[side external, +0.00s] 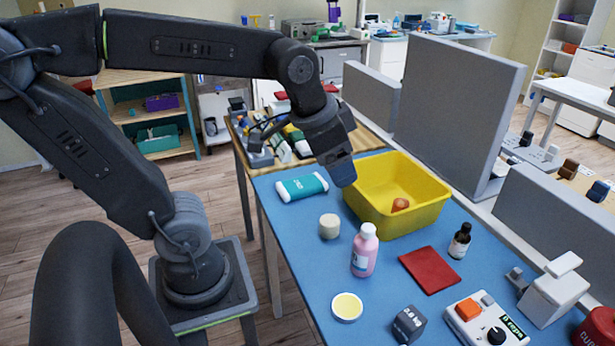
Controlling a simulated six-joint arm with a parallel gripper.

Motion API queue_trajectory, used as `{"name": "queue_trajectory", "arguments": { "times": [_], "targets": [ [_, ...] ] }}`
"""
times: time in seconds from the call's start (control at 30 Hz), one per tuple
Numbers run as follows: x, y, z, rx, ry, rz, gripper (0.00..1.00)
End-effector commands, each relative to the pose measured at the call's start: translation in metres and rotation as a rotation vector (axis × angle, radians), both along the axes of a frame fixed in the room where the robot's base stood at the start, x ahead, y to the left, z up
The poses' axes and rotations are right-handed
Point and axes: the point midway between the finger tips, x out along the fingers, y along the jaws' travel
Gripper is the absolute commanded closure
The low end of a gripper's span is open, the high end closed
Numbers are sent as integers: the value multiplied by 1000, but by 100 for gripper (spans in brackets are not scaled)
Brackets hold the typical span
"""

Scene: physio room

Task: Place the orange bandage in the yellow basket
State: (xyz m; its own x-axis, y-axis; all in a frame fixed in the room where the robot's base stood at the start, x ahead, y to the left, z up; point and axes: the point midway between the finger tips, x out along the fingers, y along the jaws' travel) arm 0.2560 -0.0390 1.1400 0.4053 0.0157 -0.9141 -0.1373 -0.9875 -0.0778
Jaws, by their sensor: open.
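The yellow basket (437,207) stands on the blue table top. The orange bandage (400,204), a small orange-brown roll, lies inside it on the floor near the front wall. My gripper (343,178) points down at the basket's left rim, to the left of the bandage and apart from it. The gripper is open, and I see nothing held in it. The gap between its fingers is hard to see from this side.
Left of the basket lie a teal-and-white tube (302,186) and a beige roll (329,227). In front are a pink bottle (364,250), a red pad (429,270) and a dark bottle (460,241). Grey panels (458,105) stand behind the basket.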

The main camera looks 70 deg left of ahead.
Motion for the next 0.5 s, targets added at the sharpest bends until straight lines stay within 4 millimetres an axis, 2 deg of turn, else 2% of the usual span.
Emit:
{"name": "queue_trajectory", "arguments": {
  "times": [0.03,0.1,0.2,0.5],
  "targets": [
    [-16,-4,-3,-19,-25,30,27],
    [-32,-7,-8,-44,-47,72,27],
    [-46,-9,-14,-69,-68,113,27],
    [-53,-10,-18,-84,-75,136,27]
  ]
}}
